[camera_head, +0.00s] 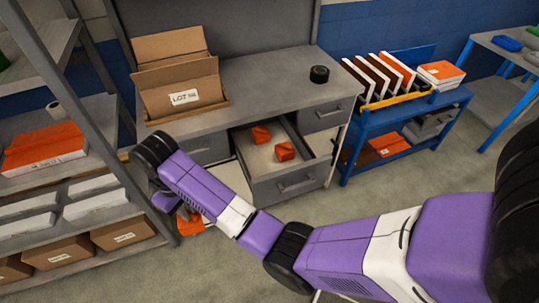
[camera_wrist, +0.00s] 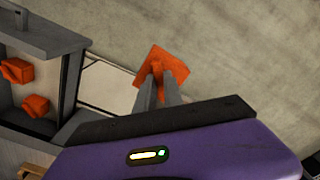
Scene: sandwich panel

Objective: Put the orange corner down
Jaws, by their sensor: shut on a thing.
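My gripper (camera_wrist: 158,92) is shut on an orange corner (camera_wrist: 164,64) in the wrist view. The corner sits at the fingertips, over the grey floor beside the open drawer. In the head view the held orange corner (camera_head: 190,222) shows only partly, low on the left behind my arm. Two more orange corners lie apart inside the open drawer, one farther back (camera_head: 261,135) and one nearer the front (camera_head: 285,151). They also show at the left of the wrist view.
The open drawer (camera_head: 298,187) juts out from the grey workbench (camera_head: 240,103). A cardboard box (camera_head: 183,98) marked LOT and a black roll (camera_head: 319,74) stand on top. A shelf rack stands left, a blue cart (camera_head: 400,117) with panels right.

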